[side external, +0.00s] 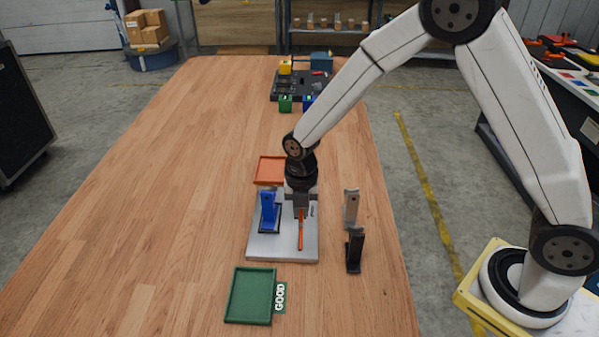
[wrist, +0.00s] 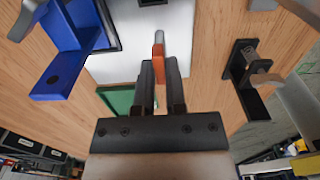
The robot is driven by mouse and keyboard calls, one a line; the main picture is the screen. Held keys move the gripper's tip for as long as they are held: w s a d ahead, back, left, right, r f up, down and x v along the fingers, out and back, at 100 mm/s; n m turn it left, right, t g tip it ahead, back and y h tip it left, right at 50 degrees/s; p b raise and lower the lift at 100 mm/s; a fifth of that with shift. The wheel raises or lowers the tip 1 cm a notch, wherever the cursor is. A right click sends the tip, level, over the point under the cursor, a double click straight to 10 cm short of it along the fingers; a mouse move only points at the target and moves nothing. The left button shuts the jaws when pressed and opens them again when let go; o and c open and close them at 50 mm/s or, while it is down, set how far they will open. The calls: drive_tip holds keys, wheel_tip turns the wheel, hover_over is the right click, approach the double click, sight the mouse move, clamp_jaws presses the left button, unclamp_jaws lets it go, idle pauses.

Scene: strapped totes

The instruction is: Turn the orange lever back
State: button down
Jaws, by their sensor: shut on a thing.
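The orange lever (side external: 301,232) is on the right half of a light grey plate (side external: 268,245). In the side external view it reaches from under my gripper (side external: 300,210) toward the near edge of the plate. In the wrist view the orange lever (wrist: 158,62) shows between the dark fingers of my gripper (wrist: 160,75). The fingers are shut on it. A blue bracket-like part (side external: 268,210) stands on the left half of the plate and also shows at the left of the wrist view (wrist: 62,50). The lever's pivot end is hidden by my gripper.
A green tray (side external: 250,296) marked GOOD lies in front of the plate, and an orange-red tray (side external: 268,170) behind it. A grey part (side external: 351,207) and a black part (side external: 355,250) stand right of the plate. The table's left side is clear.

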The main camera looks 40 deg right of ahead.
drive_tip(key=c, duration=0.7)
unclamp_jaws()
drive_tip(key=shift+r, duration=0.15)
drive_tip(key=shift+r, duration=3.8)
